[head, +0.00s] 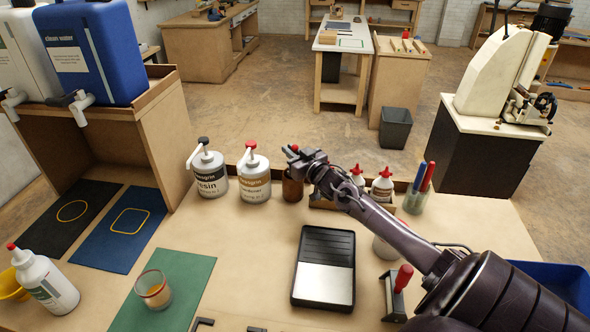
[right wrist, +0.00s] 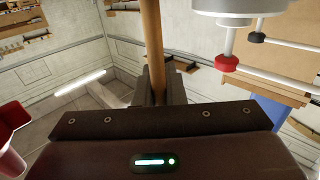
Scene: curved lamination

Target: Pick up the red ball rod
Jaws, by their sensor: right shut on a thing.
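The red ball rod shows in the head view as a small red ball (head: 294,148) at the fingertips of my right gripper (head: 306,161). In the right wrist view a plain wooden rod (right wrist: 151,35) stands between the fingers of my right gripper (right wrist: 160,85), which is shut on it. A brown cup (head: 292,188) stands on the table just below the gripper. The gripper and arm hide much of the rod, and I cannot tell whether its lower end is inside the cup. My left gripper is not in view.
Resin bottle (head: 209,172) and hardener bottle (head: 254,180) with pumps stand left of the cup. Red-capped bottles (head: 382,186) and a pen holder (head: 415,200) are to the right. A black tray (head: 309,244) lies in front. A clear cup (head: 154,290) stands on a green mat (head: 190,270).

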